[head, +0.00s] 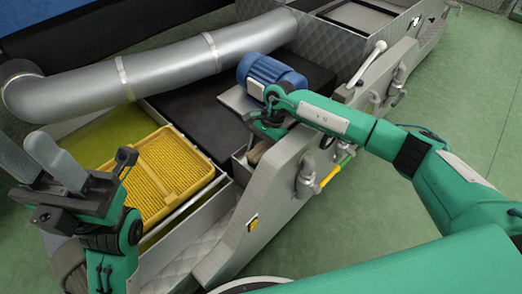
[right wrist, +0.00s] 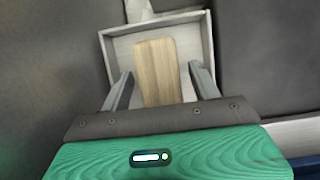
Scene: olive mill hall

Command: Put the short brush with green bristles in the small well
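In the right wrist view a flat, pale wooden piece (right wrist: 157,72) lies in a small light-walled well (right wrist: 113,50). It looks like the back of a brush; no green bristles show there. My right gripper (right wrist: 161,72) is open, with one finger on each side of the wood and a gap to it. In the head view the right gripper (head: 262,128) is over the small well (head: 240,165), beside the blue motor; a brownish piece of the wood (head: 257,152) shows below it. My left gripper (head: 35,155) is open and empty at the left.
A yellow mesh crate (head: 180,165) sits in the machine's bay at left. A blue motor (head: 270,75) stands close behind the right gripper. A silver duct (head: 170,70) crosses the back. A lever (head: 372,60) and a yellow-green rod (head: 332,173) are at the machine's right side.

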